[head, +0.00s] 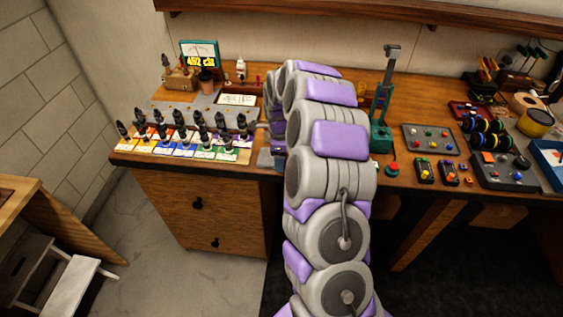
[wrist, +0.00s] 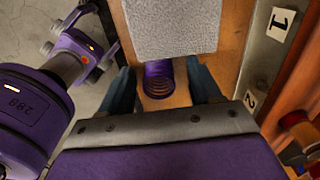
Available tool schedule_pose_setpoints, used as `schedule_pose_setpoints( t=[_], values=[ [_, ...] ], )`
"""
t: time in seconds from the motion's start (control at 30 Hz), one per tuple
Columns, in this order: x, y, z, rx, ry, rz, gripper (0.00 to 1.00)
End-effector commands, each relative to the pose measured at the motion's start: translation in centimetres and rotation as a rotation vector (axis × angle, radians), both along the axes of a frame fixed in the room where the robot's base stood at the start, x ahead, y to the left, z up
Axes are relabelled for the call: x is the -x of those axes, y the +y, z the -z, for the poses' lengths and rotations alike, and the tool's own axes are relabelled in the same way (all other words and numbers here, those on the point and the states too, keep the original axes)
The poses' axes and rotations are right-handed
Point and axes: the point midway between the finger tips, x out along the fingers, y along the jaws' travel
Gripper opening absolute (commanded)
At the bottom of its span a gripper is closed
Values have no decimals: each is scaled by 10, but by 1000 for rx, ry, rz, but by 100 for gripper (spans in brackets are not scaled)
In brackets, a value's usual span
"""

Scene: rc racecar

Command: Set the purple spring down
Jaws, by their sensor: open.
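The purple spring (wrist: 159,82) shows in the wrist view, on or just above a wooden surface (wrist: 178,100) below a pale grey block (wrist: 172,28). Its coils show at the lower end. My gripper (wrist: 163,86) is open, with one dark blue finger on each side of the spring. A gap shows between the spring and each finger. I cannot tell whether the spring's base touches the wood. In the head view my arm hides the spring and most of the gripper.
The head view shows a wooden bench with several black shock absorbers on a coloured card rack (head: 185,145) at left. A green press (head: 381,125) and grey button panel (head: 431,139) stand right of my arm. A metal strip (wrist: 270,60) marked 1 and 2 is beside the gripper.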

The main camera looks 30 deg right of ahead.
Motion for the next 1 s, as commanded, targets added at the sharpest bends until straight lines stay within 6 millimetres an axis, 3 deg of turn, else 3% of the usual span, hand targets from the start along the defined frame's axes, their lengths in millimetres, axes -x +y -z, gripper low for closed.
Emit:
schedule_pose_setpoints(
  t=[0.07,0.67,1.0],
  values=[
    [0,0,-1,0,0,0,61],
    [0,-2,0,-2,1,0,4],
    [0,-2,-6,-2,1,0,3]
  ],
)
